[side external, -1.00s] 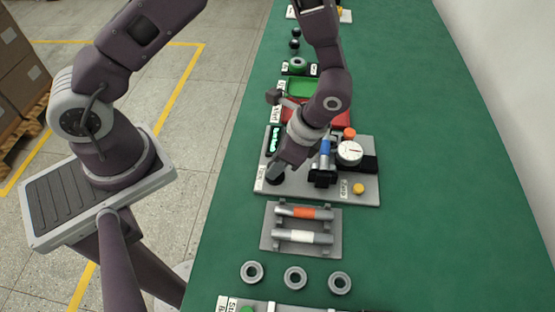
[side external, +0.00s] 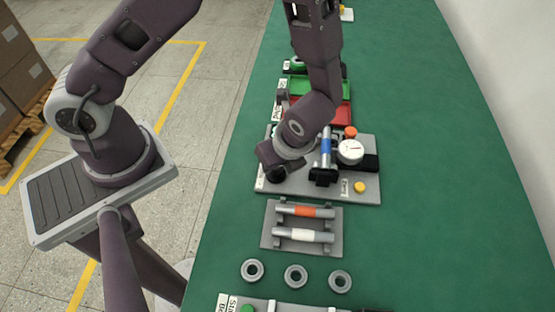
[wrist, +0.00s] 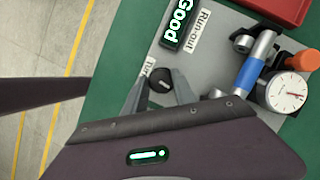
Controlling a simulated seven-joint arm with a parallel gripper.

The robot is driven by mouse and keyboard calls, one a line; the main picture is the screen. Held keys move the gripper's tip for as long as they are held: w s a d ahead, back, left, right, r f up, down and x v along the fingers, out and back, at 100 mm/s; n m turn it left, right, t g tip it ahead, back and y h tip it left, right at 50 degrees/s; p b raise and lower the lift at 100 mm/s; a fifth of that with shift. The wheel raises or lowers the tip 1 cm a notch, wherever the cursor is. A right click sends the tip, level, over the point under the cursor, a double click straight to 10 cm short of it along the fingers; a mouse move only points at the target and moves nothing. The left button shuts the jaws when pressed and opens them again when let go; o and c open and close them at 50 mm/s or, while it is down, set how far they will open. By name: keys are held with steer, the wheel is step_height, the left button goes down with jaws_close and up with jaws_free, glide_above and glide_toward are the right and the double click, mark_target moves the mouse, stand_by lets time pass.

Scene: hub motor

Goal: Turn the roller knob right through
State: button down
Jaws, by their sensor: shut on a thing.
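The roller knob (wrist: 160,80) is a small dark round knob at the left corner of the grey run-out plate (wrist: 200,65). My gripper (wrist: 159,88) is shut on the knob, with one finger on each side of it in the wrist view. In the side external view my gripper (side external: 278,174) hides most of the knob. A roller with a blue band (wrist: 252,70) lies in its holder on the plate, also seen in the side view (side external: 325,150). A dial gauge (wrist: 286,92) stands beside it. A display (wrist: 179,22) reads "Good".
A rack (side external: 267,242) with an orange-banded and a white-banded roller lies nearer the camera. Several grey rings (side external: 295,276) lie in front of it. Red (side external: 335,112) and green (side external: 330,88) trays stand beyond the plate. The green table (side external: 440,190) is clear at right.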

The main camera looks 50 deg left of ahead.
steer(key=shift+m, duration=0.3)
stand_by(0.4)
steer(key=c, duration=1)
jaws_free()
steer(key=shift+c, duration=0.2)
steer(key=v, duration=0.7)
steer(key=shift+r, duration=0.1)
